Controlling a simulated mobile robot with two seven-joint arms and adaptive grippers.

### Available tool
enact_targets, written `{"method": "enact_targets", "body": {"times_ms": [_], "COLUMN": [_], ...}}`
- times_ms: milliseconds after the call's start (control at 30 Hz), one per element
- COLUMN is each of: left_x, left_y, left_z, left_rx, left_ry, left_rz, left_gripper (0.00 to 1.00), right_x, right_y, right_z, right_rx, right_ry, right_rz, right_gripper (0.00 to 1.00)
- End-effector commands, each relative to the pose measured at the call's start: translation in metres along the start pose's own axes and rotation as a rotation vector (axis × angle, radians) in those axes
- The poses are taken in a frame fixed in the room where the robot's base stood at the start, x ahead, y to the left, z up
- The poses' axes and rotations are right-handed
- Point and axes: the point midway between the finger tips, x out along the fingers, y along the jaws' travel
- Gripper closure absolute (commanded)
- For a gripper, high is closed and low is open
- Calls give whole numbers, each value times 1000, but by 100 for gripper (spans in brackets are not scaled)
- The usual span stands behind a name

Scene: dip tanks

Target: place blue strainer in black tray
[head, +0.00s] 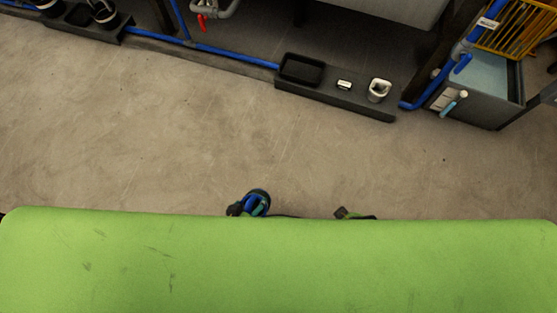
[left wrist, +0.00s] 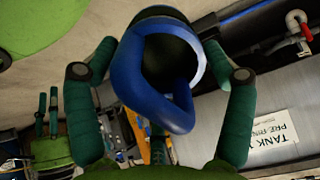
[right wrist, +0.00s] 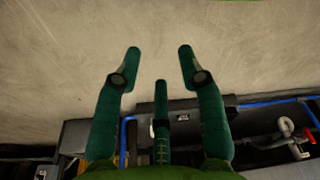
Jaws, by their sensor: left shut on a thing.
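The blue strainer (left wrist: 152,85) is held between the dark green fingers of my left gripper (left wrist: 160,60). It fills the middle of the left wrist view, with its blue rim and loop facing the camera. In the head view the strainer (head: 257,201) and my left gripper (head: 247,206) show just past the green edge. A black tray (head: 301,70) lies on a dark ledge beyond the floor, well apart from the strainer. My right gripper (right wrist: 159,55) is open and empty over the floor; only a small part of it (head: 346,213) shows in the head view.
On the ledge (head: 335,102), right of the tray, are a small white block (head: 344,84) and a white cup (head: 379,90). Blue pipes run along the wall. A tank (head: 485,90) with a yellow rack (head: 512,28) stands at right. The floor (head: 190,130) between is clear.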

Motion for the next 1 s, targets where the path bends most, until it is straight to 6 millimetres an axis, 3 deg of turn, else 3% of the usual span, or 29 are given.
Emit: {"method": "enact_targets", "body": {"times_ms": [33,200,300,767,1000], "left_x": [12,-2,-10,-15,5], "left_y": [8,20,22,22,20], "left_z": [-8,-58,-74,-86,-111], "left_rx": [-5,-32,-45,-49,-47], "left_ry": [62,218,263,285,289], "left_rz": [2,-4,-7,-9,-9], "left_gripper": [57,57,57,57,57], "right_x": [18,12,6,0,-1], "right_y": [0,1,2,2,2], "right_z": [-7,-28,-34,-37,-38], "right_rx": [2,6,7,8,8], "right_ry": [14,33,39,40,43], "right_rz": [1,4,4,5,5], "right_gripper": [60,60,60,60,60]}}
